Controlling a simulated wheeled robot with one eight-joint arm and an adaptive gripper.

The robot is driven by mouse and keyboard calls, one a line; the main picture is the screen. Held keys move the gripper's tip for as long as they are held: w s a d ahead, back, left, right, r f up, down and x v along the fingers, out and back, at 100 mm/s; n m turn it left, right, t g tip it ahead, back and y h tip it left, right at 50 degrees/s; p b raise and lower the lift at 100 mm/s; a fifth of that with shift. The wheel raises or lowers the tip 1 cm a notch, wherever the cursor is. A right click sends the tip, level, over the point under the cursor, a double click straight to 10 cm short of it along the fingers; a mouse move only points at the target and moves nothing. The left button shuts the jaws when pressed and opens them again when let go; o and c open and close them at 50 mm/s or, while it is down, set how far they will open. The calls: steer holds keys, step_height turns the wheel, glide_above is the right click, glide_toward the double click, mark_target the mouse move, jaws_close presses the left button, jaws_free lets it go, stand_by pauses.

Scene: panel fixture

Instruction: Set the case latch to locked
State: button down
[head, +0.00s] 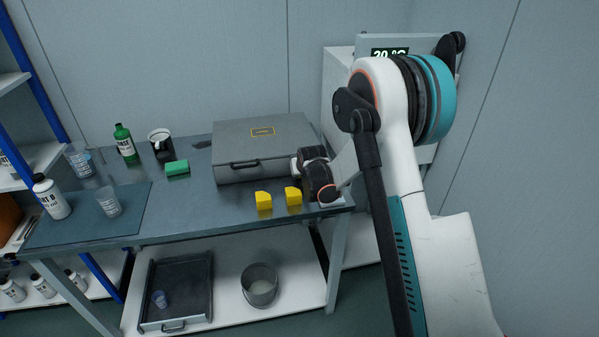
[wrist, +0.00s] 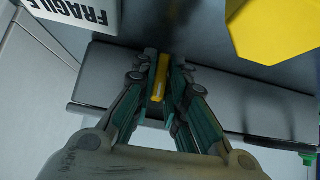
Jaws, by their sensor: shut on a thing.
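The grey case (head: 230,168) lies closed on the bench, with a dark handle (head: 245,163) on its front. My gripper (head: 296,165) is at the right end of the case's front face. In the wrist view, my gripper (wrist: 160,72) has its two fingers on either side of a narrow yellow-orange latch lever (wrist: 158,78) on the case front (wrist: 225,98) and is shut on it. The lever points along the fingers; its lock setting cannot be read. In the head view, my gripper hides the latch.
Two yellow blocks (head: 263,200) stand on the bench before the case; one looms close in the wrist view (wrist: 275,28). A white box marked FRAGILE (wrist: 75,12) is close on the other side. A green block (head: 177,168), mug and bottles stand left.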

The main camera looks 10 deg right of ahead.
steer(key=c, duration=1.7)
jaws_free()
steer(key=v, duration=1.2)
steer(key=shift+r, duration=0.1)
